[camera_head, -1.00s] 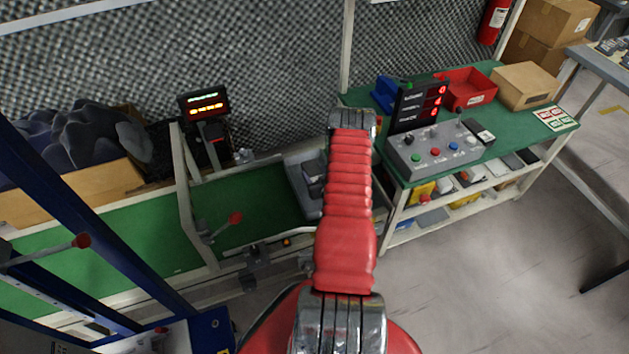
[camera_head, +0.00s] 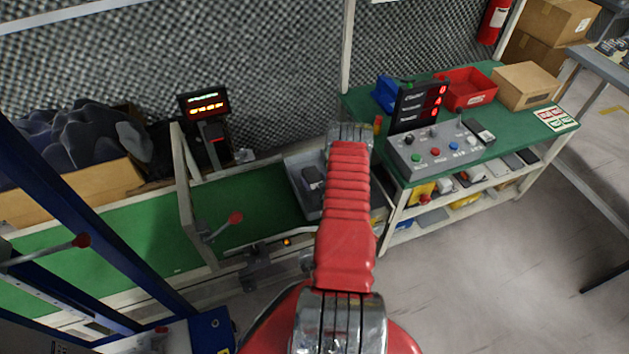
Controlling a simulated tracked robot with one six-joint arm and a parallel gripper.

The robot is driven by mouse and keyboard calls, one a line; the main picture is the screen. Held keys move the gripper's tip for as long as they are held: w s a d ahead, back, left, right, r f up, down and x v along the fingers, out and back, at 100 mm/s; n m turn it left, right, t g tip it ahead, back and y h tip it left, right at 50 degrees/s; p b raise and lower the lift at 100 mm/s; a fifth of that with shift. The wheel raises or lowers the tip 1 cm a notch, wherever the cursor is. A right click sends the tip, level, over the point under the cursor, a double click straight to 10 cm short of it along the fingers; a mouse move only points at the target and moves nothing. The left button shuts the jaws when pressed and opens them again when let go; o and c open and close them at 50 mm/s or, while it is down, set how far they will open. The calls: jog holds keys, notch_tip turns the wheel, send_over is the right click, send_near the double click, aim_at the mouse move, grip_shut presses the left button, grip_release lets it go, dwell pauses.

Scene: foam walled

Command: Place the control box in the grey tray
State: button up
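A grey box with colored buttons and knobs (camera_head: 435,152), which looks like the control box, sits on the green bench at right, below a black display. The grey tray (camera_head: 297,189) lies on the green surface at center, its right part hidden by my arm. A small dark grey item (camera_head: 312,178) shows inside the tray; I cannot tell what it is. My red-sleeved arm rises through the middle of the view and hides whatever lies behind it. My gripper does not show, so I cannot see its fingers or whether it holds anything.
The green bench (camera_head: 408,180) also bears a red bin (camera_head: 468,91), a cardboard box (camera_head: 525,86), a blue bin (camera_head: 386,93) and a small dark device (camera_head: 480,132). A lit display (camera_head: 204,103) and a red-knobbed lever (camera_head: 235,218) stand left of the tray. Floor is clear at lower right.

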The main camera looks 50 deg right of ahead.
jog(key=shift+o, duration=1.2)
jog(key=shift+r, duration=0.15)
jog(key=v, duration=1.2)
jog(key=shift+d, duration=0.1)
